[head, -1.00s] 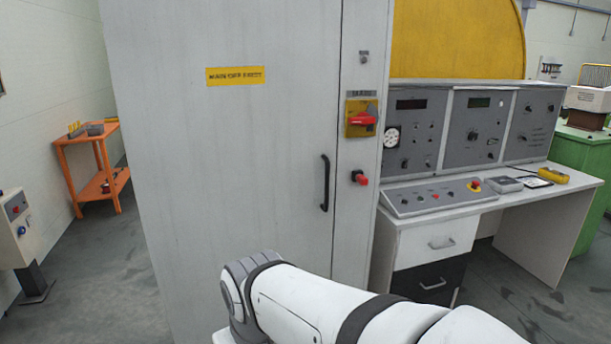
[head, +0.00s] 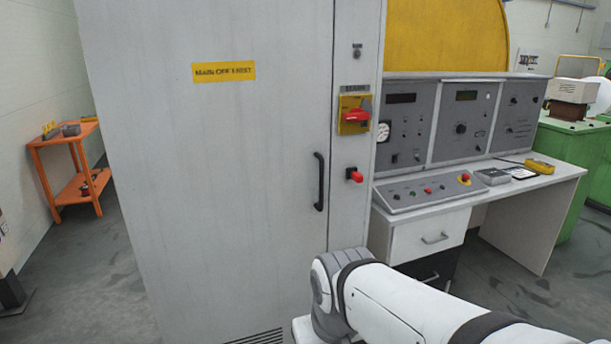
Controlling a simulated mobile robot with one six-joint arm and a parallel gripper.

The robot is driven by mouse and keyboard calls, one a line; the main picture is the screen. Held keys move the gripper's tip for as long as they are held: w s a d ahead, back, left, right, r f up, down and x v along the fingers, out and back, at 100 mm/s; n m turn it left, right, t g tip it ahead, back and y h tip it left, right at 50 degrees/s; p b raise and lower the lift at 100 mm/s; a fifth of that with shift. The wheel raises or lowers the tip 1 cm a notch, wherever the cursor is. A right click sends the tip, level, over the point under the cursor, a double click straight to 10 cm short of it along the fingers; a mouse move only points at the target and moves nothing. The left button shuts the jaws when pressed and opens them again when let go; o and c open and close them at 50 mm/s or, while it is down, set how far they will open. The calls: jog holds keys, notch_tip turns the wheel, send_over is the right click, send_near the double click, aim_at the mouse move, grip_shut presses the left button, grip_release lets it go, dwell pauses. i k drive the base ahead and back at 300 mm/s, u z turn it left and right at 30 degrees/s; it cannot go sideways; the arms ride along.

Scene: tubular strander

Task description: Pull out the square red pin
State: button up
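A small red pin (head: 355,175) sticks out of the narrow right-hand strip of the tall grey cabinet (head: 215,190), right of the black door handle (head: 319,182). It is too small to tell whether its head is square. Above it, a red rotary switch handle (head: 357,115) sits on a yellow plate (head: 347,127). My white arm crosses the lower right of the head view, in front of the cabinet's lower right and the desk drawers. My gripper is out of view.
A control desk (head: 545,182) with grey instrument panels (head: 407,125) stands right of the cabinet. A yellow device (head: 540,166) lies on it. An orange shelf (head: 80,190) stands at the left. Grey floor is open between shelf and cabinet.

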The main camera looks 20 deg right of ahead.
aim_at(354, 176)
jog(key=u, duration=0.05)
jog(key=i, duration=1)
jog(key=z, duration=0.05)
